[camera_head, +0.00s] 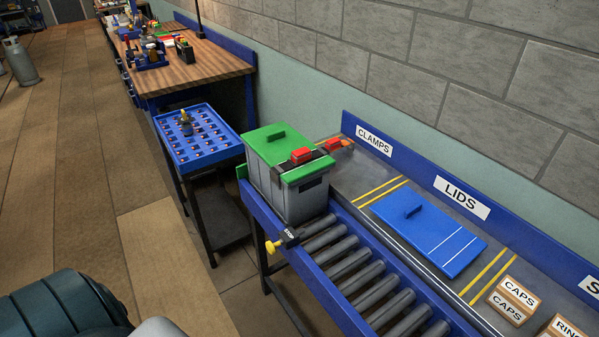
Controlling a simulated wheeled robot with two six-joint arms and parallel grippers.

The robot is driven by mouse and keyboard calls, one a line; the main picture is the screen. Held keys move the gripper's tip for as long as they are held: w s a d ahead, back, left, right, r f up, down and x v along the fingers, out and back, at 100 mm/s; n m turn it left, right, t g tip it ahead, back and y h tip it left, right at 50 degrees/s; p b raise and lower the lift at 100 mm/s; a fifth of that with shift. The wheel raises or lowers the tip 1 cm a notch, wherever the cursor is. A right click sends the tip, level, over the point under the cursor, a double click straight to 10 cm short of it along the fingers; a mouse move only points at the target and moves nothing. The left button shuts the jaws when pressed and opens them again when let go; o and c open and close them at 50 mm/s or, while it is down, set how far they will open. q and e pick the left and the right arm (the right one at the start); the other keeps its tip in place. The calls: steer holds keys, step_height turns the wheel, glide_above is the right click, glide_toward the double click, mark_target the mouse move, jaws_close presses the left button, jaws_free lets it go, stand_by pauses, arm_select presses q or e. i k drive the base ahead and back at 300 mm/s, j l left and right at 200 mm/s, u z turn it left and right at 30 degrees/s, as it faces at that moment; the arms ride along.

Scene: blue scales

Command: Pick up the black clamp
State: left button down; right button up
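No loose, plainly black clamp can be made out. A black band with a red block (302,155) lies across the green lid (270,138) of a grey box (300,200); it may be a clamp, but I cannot tell for sure. A second small red piece (333,144), with orange beside it, lies on the shelf just behind the box, near the CLAMPS label (374,141). The box partly hides that shelf area. Neither of my grippers is in view.
A blue lid (428,230) and CAPS boxes (513,299) lie on the shelf. A blue tray table (198,138) and wooden workbench (190,68) stand beyond. The floor at left is open.

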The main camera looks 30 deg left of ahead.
mark_target(301, 156)
steer(key=k+u, duration=0.1)
steer(key=u, duration=0.25)
steer(key=k+l+u, duration=0.1)
steer(key=u, duration=0.25)
steer(key=k+u, duration=0.1)
steer(key=u, duration=0.3)
